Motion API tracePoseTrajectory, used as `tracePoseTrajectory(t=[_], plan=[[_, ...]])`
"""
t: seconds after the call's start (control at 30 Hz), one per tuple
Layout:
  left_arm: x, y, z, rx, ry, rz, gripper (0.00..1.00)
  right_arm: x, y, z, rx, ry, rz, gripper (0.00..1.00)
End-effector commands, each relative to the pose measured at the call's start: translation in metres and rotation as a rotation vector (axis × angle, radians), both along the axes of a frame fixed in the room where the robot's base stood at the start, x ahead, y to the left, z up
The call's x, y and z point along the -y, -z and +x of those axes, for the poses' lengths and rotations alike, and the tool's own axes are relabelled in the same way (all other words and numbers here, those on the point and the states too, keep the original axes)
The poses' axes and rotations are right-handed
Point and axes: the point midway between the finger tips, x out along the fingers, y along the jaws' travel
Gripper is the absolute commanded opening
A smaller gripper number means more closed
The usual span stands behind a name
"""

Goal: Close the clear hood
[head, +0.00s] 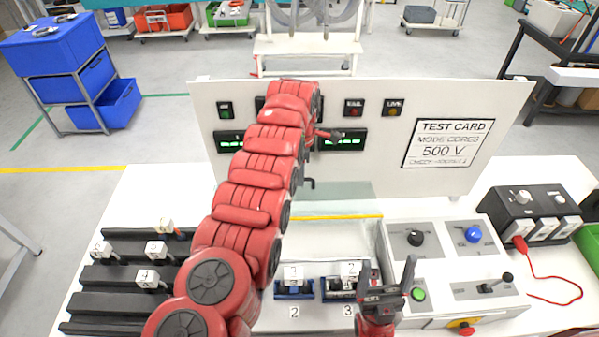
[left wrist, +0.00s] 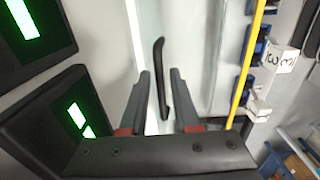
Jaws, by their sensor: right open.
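The clear hood (head: 345,197) is a see-through panel in front of the upright white test panel, above the bench; its exact tilt is hard to tell. A yellow strip (head: 350,217) runs along its near side and also shows in the left wrist view (left wrist: 246,70). A black bar handle (head: 308,183) is at the hood's left; in the left wrist view the handle (left wrist: 162,75) shows between the spread fingers. My left gripper (left wrist: 161,98) is open, high before the panel in the head view (head: 328,134). My right gripper (head: 387,282) is open and empty, low over the bench front.
A black slotted rack (head: 110,300) with numbered pieces lies left. My left arm covers the panel's middle.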

Motion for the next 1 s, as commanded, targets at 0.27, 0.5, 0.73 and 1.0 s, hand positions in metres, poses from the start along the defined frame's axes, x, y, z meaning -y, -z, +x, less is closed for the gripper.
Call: tracePoseTrajectory(t=[0.27, 0.5, 0.73, 1.0], plan=[[-0.0006, 0.0000, 0.0001, 0.000, -0.001, 0.001, 0.00, 0.0000, 0.0000, 0.0000, 0.000, 0.000, 0.000, 0.81], [-0.0008, 0.0000, 0.0001, 0.000, -0.001, 0.001, 0.00, 0.0000, 0.0000, 0.0000, 0.000, 0.000, 0.000, 0.81], [-0.0010, 0.0000, 0.0001, 0.000, -0.001, 0.001, 0.00, 0.0000, 0.0000, 0.0000, 0.000, 0.000, 0.000, 0.81], [-0.0011, -0.0001, 0.0001, 0.000, -0.001, 0.001, 0.00, 0.0000, 0.0000, 0.0000, 0.000, 0.000, 0.000, 0.81]])
